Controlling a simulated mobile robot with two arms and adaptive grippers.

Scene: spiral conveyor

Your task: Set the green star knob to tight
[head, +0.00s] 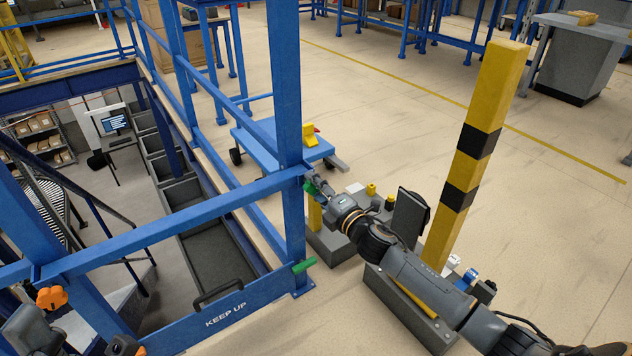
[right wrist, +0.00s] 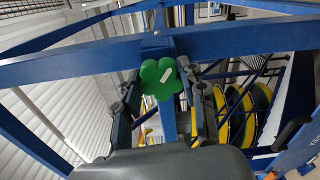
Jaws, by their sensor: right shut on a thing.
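The green star knob (right wrist: 161,79) shows in the right wrist view, on the blue post just below the blue rail. It is lobed and has a short white slanted mark on its face. My right gripper (right wrist: 158,100) has a finger on each side of it and is shut on it. In the head view the right gripper (head: 315,186) reaches the post from the right, and only a bit of the knob's green shows. The letters of any tight mark cannot be read.
A blue upright post (head: 285,110) and a rail stand over a drop to a lower level. A "KEEP UP" board (head: 225,310) and a green handle (head: 304,265) are low by the post. A blue cart (head: 262,138) is behind.

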